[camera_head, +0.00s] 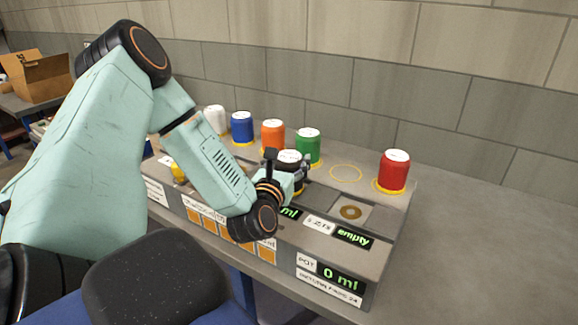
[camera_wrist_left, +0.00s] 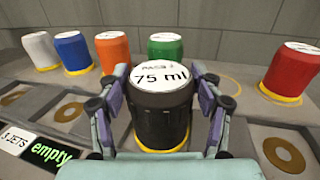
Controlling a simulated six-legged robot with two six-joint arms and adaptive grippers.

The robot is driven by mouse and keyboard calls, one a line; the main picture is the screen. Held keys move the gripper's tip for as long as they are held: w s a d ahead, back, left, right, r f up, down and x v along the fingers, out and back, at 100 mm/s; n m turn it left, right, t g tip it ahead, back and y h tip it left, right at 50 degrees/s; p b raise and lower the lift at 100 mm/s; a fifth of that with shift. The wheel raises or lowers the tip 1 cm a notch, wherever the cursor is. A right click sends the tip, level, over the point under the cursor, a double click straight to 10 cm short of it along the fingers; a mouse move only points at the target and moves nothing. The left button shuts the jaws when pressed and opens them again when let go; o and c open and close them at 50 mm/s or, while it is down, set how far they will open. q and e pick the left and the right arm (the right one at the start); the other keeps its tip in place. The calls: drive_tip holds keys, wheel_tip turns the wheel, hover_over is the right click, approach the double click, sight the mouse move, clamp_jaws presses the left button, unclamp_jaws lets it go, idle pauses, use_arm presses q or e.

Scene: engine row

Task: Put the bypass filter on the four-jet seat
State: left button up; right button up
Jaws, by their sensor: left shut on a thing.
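A black filter with a white top reading "75 ml" (camera_wrist_left: 160,122) stands upright between the fingers of my left gripper (camera_wrist_left: 158,80), which is shut on it. "PASS" shows in part of its top label. In the head view the filter's white top (camera_head: 289,156) shows behind my left wrist. My right gripper is not in view.
White (camera_head: 215,119), blue (camera_head: 242,127), orange (camera_head: 273,135), green (camera_head: 308,146) and red (camera_head: 394,170) canisters stand along the back of the bench unit. An empty yellow ring (camera_head: 346,173) lies between green and red. Displays on the front read "empty" (camera_head: 353,238) and "0 ml" (camera_head: 340,280).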

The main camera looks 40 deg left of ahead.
use_arm(q)
drive_tip(key=shift+a, duration=0.2)
drive_tip(key=shift+a+f, duration=0.15)
drive_tip(key=shift+f, duration=0.05)
drive_tip(key=o, duration=1.2)
drive_tip(key=shift+w+f, duration=0.15)
drive_tip(key=shift+w, duration=0.15)
drive_tip(key=o, duration=0.3)
drive_tip(key=shift+s+d+r, duration=0.25)
drive_tip(key=shift+s+d, duration=0.05)
drive_tip(key=shift+s, duration=0.05)
drive_tip(key=shift+w+a+f, duration=0.15)
drive_tip(key=shift+a+f, duration=0.05)
drive_tip(key=shift+a, duration=0.05)
drive_tip(key=shift+d+f, duration=0.1)
drive_tip(key=shift+d, duration=0.05)
drive_tip(key=v, duration=1)
drive_tip(key=shift+s, duration=0.35)
drive_tip(key=shift+s+d, duration=0.4)
drive_tip(key=shift+s, duration=0.25)
